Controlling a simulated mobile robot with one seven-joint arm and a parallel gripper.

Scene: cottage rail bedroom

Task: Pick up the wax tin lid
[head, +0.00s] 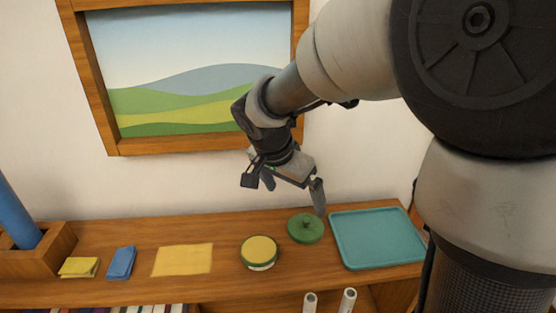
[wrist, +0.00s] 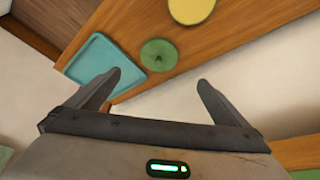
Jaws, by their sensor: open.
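The wax tin lid is most likely the green round lid (head: 305,228) with a small knob, lying flat on the wooden shelf top between the round tin and the teal tray. It also shows in the wrist view (wrist: 158,54), beyond my fingertips. The round tin (head: 259,253), with a yellow top surface and green rim, stands to its left. My gripper (head: 293,189) is open and empty, above and behind the lid near the wall. In the wrist view, my gripper's fingers (wrist: 158,79) are spread wide with nothing between them.
A teal tray (head: 375,238) lies right of the lid. A yellow cloth (head: 183,260), a blue block (head: 121,263), a yellow pad (head: 79,267) and a wooden box (head: 40,262) are to the left. A framed picture (head: 190,75) hangs on the wall near my arm.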

